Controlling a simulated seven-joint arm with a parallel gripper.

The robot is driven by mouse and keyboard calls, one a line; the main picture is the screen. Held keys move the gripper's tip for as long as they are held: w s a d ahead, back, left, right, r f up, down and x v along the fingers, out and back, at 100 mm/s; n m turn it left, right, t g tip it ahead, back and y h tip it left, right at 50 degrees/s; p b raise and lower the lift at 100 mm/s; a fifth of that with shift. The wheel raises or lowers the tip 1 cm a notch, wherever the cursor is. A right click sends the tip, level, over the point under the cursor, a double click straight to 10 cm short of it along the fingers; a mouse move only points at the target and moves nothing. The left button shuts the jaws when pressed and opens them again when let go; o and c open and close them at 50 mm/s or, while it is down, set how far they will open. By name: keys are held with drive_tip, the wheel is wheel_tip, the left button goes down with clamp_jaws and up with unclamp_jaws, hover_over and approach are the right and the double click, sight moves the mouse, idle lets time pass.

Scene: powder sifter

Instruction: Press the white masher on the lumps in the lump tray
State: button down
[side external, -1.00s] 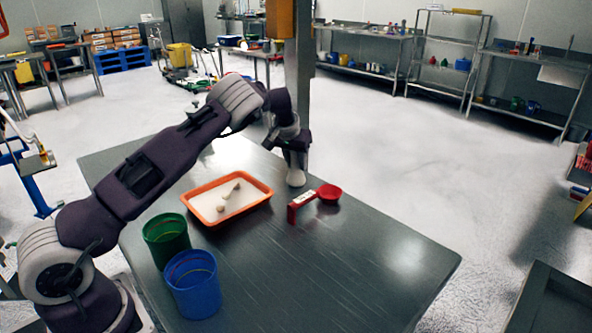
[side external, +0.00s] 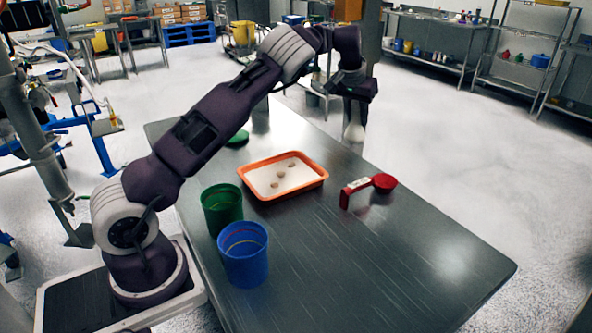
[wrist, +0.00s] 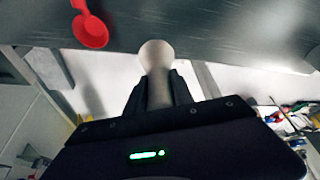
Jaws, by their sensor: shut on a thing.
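The white masher (side external: 354,132) hangs upright from my gripper (side external: 355,112), with its rounded end down. My gripper is shut on the masher's handle; the wrist view shows the masher (wrist: 157,58) between the two dark fingers (wrist: 158,88). The orange lump tray (side external: 256,193) lies on the table, to the left of the masher and nearer the camera. The masher is beyond the tray's right side, near the table's far edge, and apart from the lumps.
A red scoop (side external: 382,183) with a labelled handle lies right of the tray; it also shows in the wrist view (wrist: 90,28). A green cup (side external: 222,212) and a blue cup (side external: 243,258) stand in front. A green disc (side external: 238,137) lies behind the tray. The table's right front is clear.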

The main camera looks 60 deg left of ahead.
drive_tip(key=s+a+n+g+y, duration=0.1)
drive_tip(key=s+a+n, duration=0.4)
drive_tip(key=s, duration=0.2)
drive_tip(key=n+g+y, duration=0.1)
drive_tip(key=n, duration=0.3)
hover_over(292, 171)
drive_tip(key=shift+s+f, duration=0.1)
drive_tip(key=shift+f, duration=4.05)
drive_tip(key=shift+f, duration=0.6)
wheel_tip(292, 171, up, 8)
drive_tip(key=shift+f, duration=0.25)
drive_tip(key=shift+d, duration=0.1)
